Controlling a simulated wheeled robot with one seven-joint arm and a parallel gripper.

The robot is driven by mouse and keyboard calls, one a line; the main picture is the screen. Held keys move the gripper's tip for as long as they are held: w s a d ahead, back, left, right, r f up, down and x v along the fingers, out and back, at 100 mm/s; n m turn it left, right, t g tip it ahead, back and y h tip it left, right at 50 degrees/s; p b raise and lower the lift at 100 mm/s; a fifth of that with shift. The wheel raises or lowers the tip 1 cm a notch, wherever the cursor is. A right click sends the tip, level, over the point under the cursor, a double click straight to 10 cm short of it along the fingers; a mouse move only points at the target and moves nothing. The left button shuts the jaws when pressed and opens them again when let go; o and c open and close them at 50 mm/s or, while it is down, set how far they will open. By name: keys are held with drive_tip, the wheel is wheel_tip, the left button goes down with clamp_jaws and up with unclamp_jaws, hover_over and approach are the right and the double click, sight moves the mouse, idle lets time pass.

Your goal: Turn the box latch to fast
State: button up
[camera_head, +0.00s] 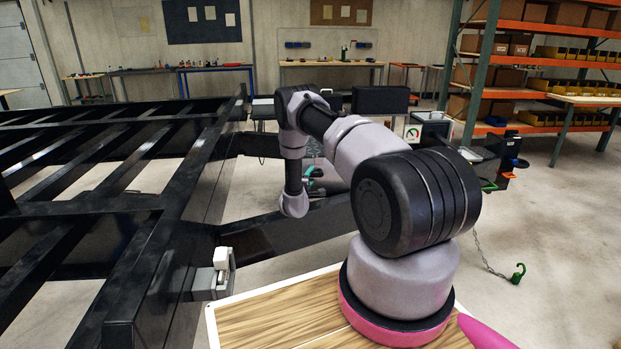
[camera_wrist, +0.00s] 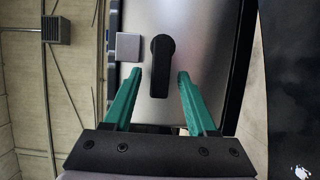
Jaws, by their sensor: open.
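In the wrist view a grey metal box face (camera_wrist: 205,25) fills the middle, with dark edges. A black box latch (camera_wrist: 161,48) is mounted on it, its rounded end at the top and its handle pointing down in the picture. My gripper (camera_wrist: 158,78) is open, its green fingers either side of the latch handle with a visible gap on each side. Contact does not show. In the head view my gripper (camera_head: 314,173) shows only as small teal parts behind my arm; the latch cannot be made out there.
A small light grey block (camera_wrist: 127,47) sits left of the latch on the box. In the head view a black trailer frame (camera_head: 190,165) spans the left. Shelves (camera_head: 545,80) stand at the back right.

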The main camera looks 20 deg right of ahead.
clamp_jaws()
drive_tip(key=shift+r, duration=0.1)
drive_tip(key=d+r+m+y, duration=0.1)
drive_tip(key=m, duration=0.2)
drive_tip(key=r+m+g+y, duration=0.1)
drive_tip(key=m+y, duration=0.1)
drive_tip(key=m, duration=0.1)
drive_tip(key=d+r+m+y, duration=0.1)
drive_tip(key=m+y, duration=0.1)
drive_tip(key=m, duration=0.2)
drive_tip(key=shift+s+d+r+g, duration=0.3)
drive_tip(key=shift+s+r, duration=0.05)
drive_tip(key=shift+s+d+r+m+y, duration=0.15)
drive_tip(key=shift+d+m+y, duration=0.25)
drive_tip(key=shift+m+y, duration=0.35)
drive_tip(key=shift+s+d+m+y, duration=0.1)
drive_tip(key=shift+d+m+y, duration=0.35)
drive_tip(key=shift+m, duration=0.5)
